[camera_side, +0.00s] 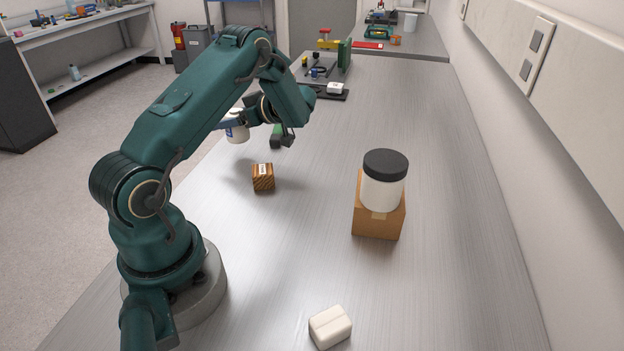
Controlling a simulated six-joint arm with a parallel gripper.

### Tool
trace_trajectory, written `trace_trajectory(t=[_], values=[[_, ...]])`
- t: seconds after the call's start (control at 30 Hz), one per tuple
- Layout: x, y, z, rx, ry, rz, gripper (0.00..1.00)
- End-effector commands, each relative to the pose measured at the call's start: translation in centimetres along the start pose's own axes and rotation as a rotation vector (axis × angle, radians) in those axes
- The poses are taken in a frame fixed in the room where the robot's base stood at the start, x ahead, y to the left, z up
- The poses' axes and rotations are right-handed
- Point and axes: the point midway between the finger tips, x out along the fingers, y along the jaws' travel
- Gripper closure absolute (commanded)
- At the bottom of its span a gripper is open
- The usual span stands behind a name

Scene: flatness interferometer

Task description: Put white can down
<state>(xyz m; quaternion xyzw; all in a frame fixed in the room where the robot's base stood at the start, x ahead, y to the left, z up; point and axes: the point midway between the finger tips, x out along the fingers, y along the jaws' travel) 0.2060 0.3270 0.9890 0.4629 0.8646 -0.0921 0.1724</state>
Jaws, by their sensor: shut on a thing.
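A white can (237,132) with a blue band shows left of my wrist, partly hidden by my arm. My gripper (243,117) is shut on it at its upper part, though the fingers are hard to make out. The can hangs upright or nearly so near the left edge of the bench; its exact height is hard to tell.
A striped wooden block (263,178) lies on the metal bench (290,255) near the can. A white jar with a black lid (384,180) stands on a cardboard box (378,222) at right. A white block (330,327) lies in front. The bench middle is clear.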

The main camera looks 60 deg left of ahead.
Motion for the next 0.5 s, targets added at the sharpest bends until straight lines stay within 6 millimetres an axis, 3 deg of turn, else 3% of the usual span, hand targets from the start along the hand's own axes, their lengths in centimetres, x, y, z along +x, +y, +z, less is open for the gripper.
trace_trajectory(t=[0.3, 0.5], values=[[1.3, 0.0, 3.3, 0.003, 0.001, -0.002, 0.93], [1.5, 0.1, 3.8, -0.002, 0.000, 0.000, 0.93]])
